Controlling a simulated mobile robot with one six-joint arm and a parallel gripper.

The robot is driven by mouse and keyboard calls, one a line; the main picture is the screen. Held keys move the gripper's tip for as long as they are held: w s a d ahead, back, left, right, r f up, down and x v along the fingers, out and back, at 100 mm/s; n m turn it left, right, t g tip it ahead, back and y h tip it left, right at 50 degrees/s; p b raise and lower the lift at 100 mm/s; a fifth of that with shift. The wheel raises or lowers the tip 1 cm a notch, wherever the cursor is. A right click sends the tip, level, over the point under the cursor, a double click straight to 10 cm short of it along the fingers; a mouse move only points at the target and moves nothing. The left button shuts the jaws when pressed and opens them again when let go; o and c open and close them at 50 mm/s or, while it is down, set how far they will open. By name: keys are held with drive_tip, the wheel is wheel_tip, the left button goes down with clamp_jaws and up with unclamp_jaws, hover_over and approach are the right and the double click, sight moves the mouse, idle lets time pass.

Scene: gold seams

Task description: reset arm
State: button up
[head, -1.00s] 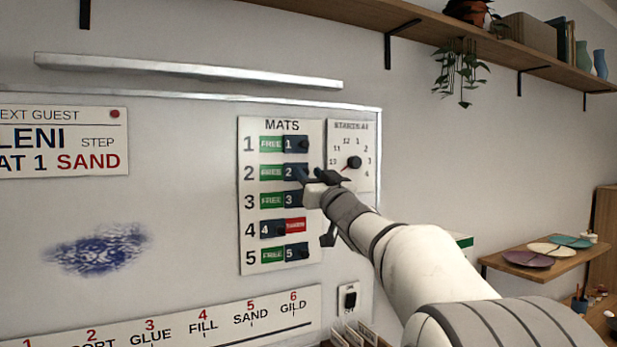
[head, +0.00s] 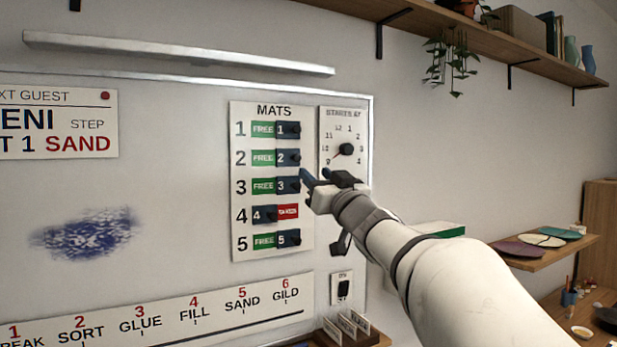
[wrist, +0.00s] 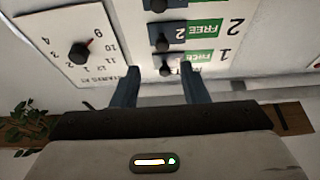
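My gripper (head: 316,177) is in front of the right edge of the MATS board (head: 241,200), at about the height of rows 2 and 3. In the wrist view my gripper (wrist: 158,88) shows two blue fingers spread apart with nothing between them. The board appears upside down there, beyond the fingertips. On the MATS board, rows 1, 2, 3 and 5 show green FREE with the dark slider at the right. Row 4 shows a red label, with its slider (head: 264,215) at the left. The STARTS AT dial (head: 347,150) is just right of the board.
A whiteboard with a blue smudge (head: 85,235) spans the left. A strip of step names (head: 180,318) runs along the bottom, beside a switch (head: 343,288). A shelf (head: 450,35) is above. A wooden side shelf (head: 545,252) with coloured plates is at the right.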

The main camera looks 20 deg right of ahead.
drive_tip(key=s+f+m+g+h+b, duration=0.1)
drive_tip(key=s+f+m+g+h, duration=0.3)
drive_tip(key=f, duration=0.9)
drive_tip(key=s+f+m+g+h+b, duration=0.1)
drive_tip(key=s+f+g+h, duration=0.35)
drive_tip(key=f, duration=0.75)
drive_tip(key=s+a+f+n+g+y, duration=0.1)
drive_tip(key=s+a+f+g, duration=0.3)
drive_tip(key=s+f, duration=0.5)
drive_tip(key=s+a+f+n+g+y, duration=0.1)
drive_tip(key=s+a+f+g+y, duration=0.2)
drive_tip(key=s+f+g, duration=0.3)
drive_tip(key=s+a+f, duration=0.1)
drive_tip(key=s+f, duration=0.2)
drive_tip(key=s, duration=0.3)
drive_tip(key=shift+s+f+n+b, duration=0.3)
drive_tip(key=shift+f+n, duration=0.1)
